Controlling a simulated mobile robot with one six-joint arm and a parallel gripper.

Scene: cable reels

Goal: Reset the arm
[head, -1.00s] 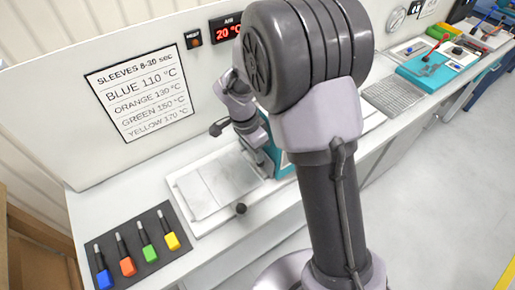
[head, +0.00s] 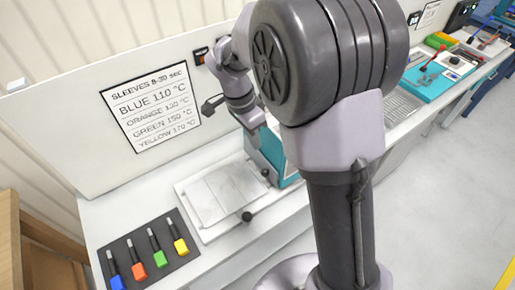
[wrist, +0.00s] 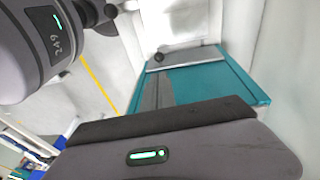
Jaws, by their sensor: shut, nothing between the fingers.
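My arm rises through the middle of the head view, its large dark joint hiding part of the bench. Its far end hangs over the bench, with my gripper (head: 252,119) small and partly hidden above the teal unit (head: 262,152). My gripper is shut and holds nothing. In the wrist view, a grey body of mine with a green light fills the bottom, and the teal unit (wrist: 238,77) lies beyond it. The fingertips do not show clearly in either view.
A white plate fixture (head: 188,198) with a black knob lies on the bench. Several coloured-handled tools lie on a dark mat (head: 183,262) at the front left. A temperature sign (head: 150,107) is on the back panel. A teal tray (head: 425,82) with tools is at the far right.

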